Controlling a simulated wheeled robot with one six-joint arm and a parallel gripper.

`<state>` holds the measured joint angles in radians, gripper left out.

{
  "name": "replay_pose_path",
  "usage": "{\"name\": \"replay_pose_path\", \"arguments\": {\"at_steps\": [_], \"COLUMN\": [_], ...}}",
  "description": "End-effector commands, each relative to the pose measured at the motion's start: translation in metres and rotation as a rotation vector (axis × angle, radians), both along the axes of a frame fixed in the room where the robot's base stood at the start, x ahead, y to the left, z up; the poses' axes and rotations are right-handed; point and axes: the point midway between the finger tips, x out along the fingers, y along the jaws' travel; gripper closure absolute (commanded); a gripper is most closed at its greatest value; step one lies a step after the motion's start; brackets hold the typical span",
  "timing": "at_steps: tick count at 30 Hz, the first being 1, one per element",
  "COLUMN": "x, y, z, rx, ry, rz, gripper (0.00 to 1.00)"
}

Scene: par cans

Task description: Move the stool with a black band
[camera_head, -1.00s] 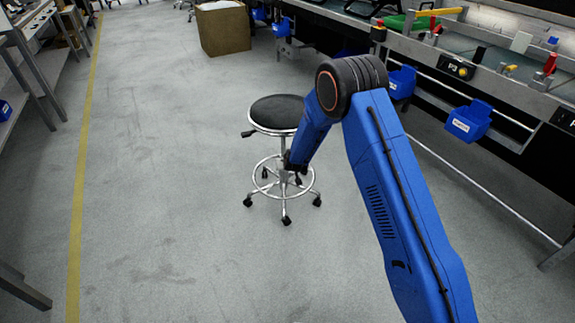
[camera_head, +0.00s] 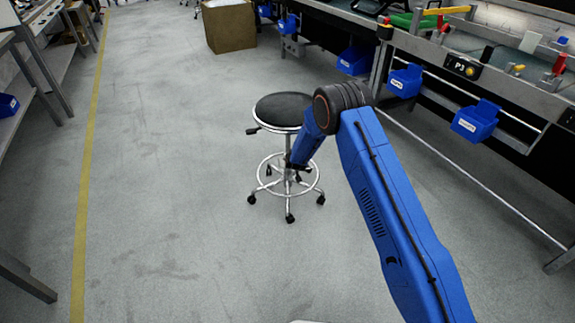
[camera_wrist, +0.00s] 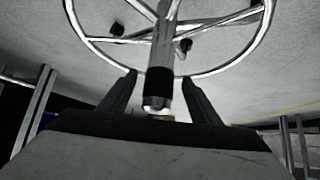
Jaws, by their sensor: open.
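The stool (camera_head: 283,108) has a round black seat, a chrome column, a foot ring and black casters, and stands upright on the floor in the head view. In the wrist view its column (camera_wrist: 165,45) runs between my fingers, with a black band (camera_wrist: 159,83) around it and the foot ring (camera_wrist: 100,45) beyond. My gripper (camera_wrist: 159,77) is open, one finger on each side of the column at the band. I cannot tell whether either finger touches it. In the head view my gripper (camera_head: 295,165) is beside the column below the seat, its fingers mostly hidden.
A workbench (camera_head: 500,85) with blue bins (camera_head: 475,122) and a low rail runs along the right. A cardboard box (camera_head: 230,28) stands behind the stool. Shelving (camera_head: 35,65) stands left of a yellow floor line (camera_head: 85,190). The floor between is clear.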

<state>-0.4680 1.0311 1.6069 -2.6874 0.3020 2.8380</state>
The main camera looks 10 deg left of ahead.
Motion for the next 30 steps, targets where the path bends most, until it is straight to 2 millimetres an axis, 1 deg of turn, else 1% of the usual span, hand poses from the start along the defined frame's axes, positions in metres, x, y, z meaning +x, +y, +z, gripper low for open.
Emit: {"name": "replay_pose_path", "arguments": {"at_steps": [1,4,12,18,27,28,29,30], "x": [0.005,0.016,0.038,0.045,0.046,0.046,0.046,0.046], "y": [0.001,0.005,0.011,0.014,0.014,0.014,0.014,0.014], "z": [-0.007,-0.018,-0.041,-0.047,-0.048,-0.048,-0.048,-0.048], "rx": [0.0,-0.001,-0.001,0.0,-0.001,-0.001,-0.001,-0.001], "ry": [0.001,0.0,0.0,0.0,0.0,0.0,0.0,0.0], "rz": [-0.001,0.001,0.001,0.0,0.001,0.001,0.001,0.001], "gripper": [0.43,0.43,0.43,0.43,0.43,0.47,0.54,0.64]}}
